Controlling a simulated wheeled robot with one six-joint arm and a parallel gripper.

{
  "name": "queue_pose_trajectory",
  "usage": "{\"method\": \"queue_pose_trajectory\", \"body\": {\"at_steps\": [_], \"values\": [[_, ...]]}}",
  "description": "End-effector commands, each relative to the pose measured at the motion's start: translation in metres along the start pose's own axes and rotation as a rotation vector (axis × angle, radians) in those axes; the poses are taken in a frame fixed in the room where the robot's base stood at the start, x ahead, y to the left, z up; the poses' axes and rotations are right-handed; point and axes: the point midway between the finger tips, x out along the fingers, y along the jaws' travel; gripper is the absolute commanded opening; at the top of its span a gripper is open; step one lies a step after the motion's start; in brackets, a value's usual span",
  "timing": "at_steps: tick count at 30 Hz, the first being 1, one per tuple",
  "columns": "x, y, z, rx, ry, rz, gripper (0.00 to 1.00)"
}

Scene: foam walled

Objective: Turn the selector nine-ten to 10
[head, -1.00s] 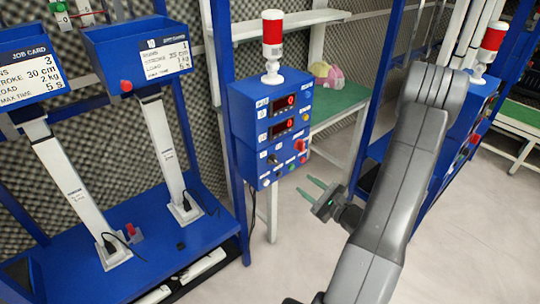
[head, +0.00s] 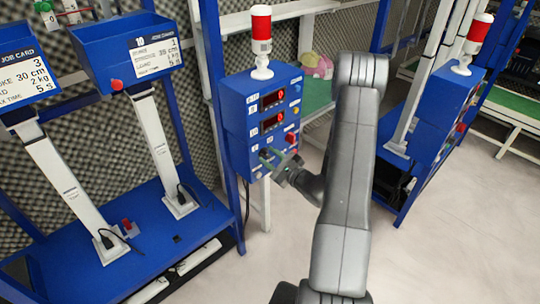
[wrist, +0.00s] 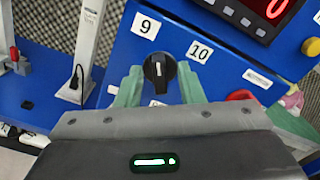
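The selector nine-ten is a round black knob (wrist: 160,67) on a blue control box (head: 236,128). In the wrist view the label 9 (wrist: 146,25) is up and left of it and the label 10 (wrist: 199,52) is to its right. A light mark shows on the knob, but I cannot tell firmly which label it points to. My gripper (wrist: 160,82) is open, with one green finger on each side of the knob and small gaps showing. In the head view my gripper (head: 276,161) is at the lower front of the box and hides the knob.
Red displays (head: 273,99) sit above on the box, with a red button (head: 291,137) to the right. A red-and-white lamp (head: 261,40) stands on top. A blue bench (head: 130,240) with white columns is at left; open floor (head: 430,250) lies at right.

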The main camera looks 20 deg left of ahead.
Motion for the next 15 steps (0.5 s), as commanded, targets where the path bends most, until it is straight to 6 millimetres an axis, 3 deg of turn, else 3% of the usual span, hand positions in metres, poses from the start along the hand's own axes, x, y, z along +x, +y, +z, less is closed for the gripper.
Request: {"method": "queue_pose_trajectory", "body": {"at_steps": [10, 15], "values": [[0.0036, 0.0006, -0.0001, 0.001, 0.0, 0.001, 0.33], [0.0034, 0.0005, 0.0, 0.001, 0.0, 0.001, 0.0]]}}
